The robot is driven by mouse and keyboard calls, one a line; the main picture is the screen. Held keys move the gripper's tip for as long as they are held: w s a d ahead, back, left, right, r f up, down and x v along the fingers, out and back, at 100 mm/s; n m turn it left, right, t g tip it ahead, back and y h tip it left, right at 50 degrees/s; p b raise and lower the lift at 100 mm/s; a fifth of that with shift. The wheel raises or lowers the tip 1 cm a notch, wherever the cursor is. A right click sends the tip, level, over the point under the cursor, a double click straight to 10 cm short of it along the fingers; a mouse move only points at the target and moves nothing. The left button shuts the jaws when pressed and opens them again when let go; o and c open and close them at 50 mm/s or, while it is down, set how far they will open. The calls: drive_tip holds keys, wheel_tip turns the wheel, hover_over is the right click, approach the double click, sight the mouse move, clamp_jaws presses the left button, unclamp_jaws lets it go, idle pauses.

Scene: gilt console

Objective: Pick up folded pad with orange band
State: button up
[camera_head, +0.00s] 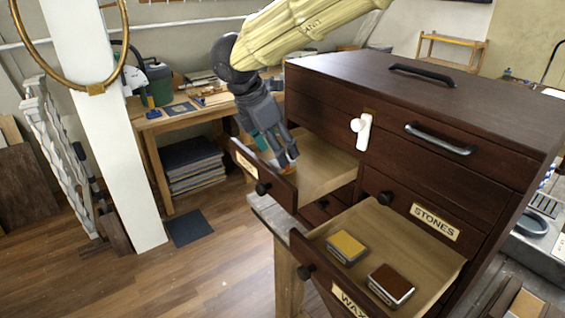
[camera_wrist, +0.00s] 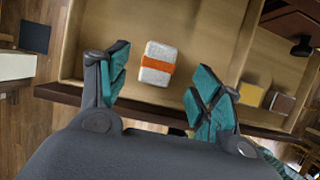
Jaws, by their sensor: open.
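The folded pad with an orange band (camera_wrist: 157,64) is white and lies in an open wooden drawer (camera_wrist: 215,30), shown in the wrist view. My gripper (camera_wrist: 160,95) is open, with its two teal-padded fingers apart and the pad in view between and beyond them. Nothing is held. In the head view my gripper (camera_head: 283,158) points down over the upper left drawer (camera_head: 325,165). The pad cannot be made out there, behind the gripper and drawer front.
A lower open drawer (camera_head: 432,262) holds a yellow-topped block (camera_head: 346,246) and a brown-topped block (camera_head: 392,281). The drawer's front panel (camera_head: 262,172) stands close to my fingers.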

drive_tip(key=shift+s+d+f+p, duration=0.1)
drive_tip(key=shift+d+f+p, duration=0.05)
drive_tip(key=shift+f+p, duration=0.15)
drive_tip(key=x, duration=0.1)
drive_tip(key=p+x, duration=0.1)
drive_tip(key=x, duration=0.1)
drive_tip(key=shift+w+f, duration=0.2)
drive_tip(key=shift+w, duration=0.1)
drive_tip(key=shift+s+r, duration=0.1)
drive_tip(key=shift+s, duration=0.1)
drive_tip(key=shift+w, duration=0.15)
drive_tip(key=c, duration=0.9)
